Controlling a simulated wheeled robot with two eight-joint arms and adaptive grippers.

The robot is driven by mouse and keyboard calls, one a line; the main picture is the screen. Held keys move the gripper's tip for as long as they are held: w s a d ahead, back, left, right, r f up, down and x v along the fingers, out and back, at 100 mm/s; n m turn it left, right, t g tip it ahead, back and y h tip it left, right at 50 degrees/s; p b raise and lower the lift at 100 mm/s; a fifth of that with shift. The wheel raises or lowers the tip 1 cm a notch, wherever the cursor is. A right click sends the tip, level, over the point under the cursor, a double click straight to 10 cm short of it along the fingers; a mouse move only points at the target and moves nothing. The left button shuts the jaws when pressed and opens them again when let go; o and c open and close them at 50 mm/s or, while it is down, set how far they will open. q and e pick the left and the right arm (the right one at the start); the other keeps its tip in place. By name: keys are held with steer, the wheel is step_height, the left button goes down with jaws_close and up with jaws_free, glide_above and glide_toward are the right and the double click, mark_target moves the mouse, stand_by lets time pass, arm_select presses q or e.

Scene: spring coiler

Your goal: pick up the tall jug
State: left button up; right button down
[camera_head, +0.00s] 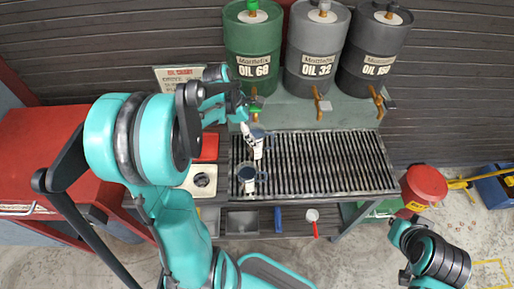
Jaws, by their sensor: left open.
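Two jugs with dark handles stand on the slatted grate. The rear jug (258,143) is close to my left gripper, and the front jug (248,177) stands nearer the front left edge. From this steep view the rear one seems the taller, but their heights are hard to compare. My left gripper (246,122) is open at the rear jug's upper left, with its fingers partly hiding that jug's rim. I cannot tell whether they touch. My right arm is at the lower right, and its gripper does not show clearly.
Green (252,38), grey (317,45) and dark (371,50) oil drums with taps stand behind the grate (330,165). A red cabinet (45,150) is at left, and a red can (424,184) at right. The grate's right part is clear.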

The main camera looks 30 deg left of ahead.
arm_select(q)
steer(key=shift+r, duration=0.1)
jaws_close()
